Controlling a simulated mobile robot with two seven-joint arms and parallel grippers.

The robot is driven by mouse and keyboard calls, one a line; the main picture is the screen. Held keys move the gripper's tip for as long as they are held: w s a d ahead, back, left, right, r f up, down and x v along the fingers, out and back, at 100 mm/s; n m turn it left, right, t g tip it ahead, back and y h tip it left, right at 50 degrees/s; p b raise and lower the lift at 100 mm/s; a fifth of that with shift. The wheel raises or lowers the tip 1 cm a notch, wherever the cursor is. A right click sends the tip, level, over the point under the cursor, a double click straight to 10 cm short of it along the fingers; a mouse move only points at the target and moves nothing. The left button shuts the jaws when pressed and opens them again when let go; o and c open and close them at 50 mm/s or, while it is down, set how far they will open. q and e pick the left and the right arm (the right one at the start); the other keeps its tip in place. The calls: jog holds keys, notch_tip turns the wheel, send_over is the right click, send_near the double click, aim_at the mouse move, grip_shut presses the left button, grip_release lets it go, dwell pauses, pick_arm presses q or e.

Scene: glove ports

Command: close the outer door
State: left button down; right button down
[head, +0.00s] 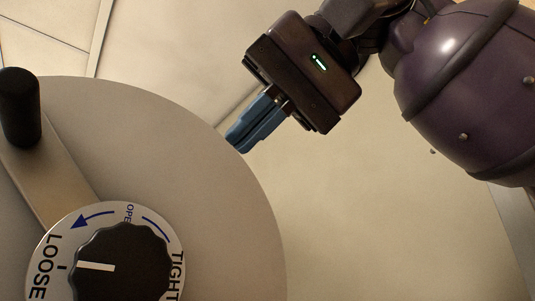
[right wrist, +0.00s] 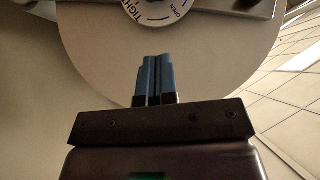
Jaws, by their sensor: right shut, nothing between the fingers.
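The outer door (head: 215,190) is a large round beige disc at the lower left of the head view; it also shows in the right wrist view (right wrist: 215,60). On it is a black knob (head: 120,265) in a white dial ring marked LOOSE, TIGHT and OPEN, its white pointer towards LOOSE. A bar with a black upright handle (head: 19,105) crosses the door. My right gripper (head: 240,138), with blue fingers, is shut and empty at the door's upper right rim. I cannot tell whether it touches the door. My left gripper is not in view.
A plain beige wall or panel (head: 370,220) lies behind the door and my right arm. A tiled surface (right wrist: 295,85) shows at the right of the right wrist view. The area right of the door looks clear in the head view.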

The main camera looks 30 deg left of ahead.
aim_at(154, 234)
jog(key=shift+s+a+f, duration=0.35)
jog(key=shift+a+f, duration=0.5)
jog(key=shift+f, duration=0.3)
jog(key=shift+s+a+f, duration=0.3)
jog(key=shift+a+f, duration=0.5)
jog(key=shift+f, duration=0.35)
jog(key=shift+s+a+f, duration=0.35)
jog(key=shift+a+f, duration=0.5)
jog(key=shift+f, duration=0.3)
jog(key=shift+f, duration=0.15)
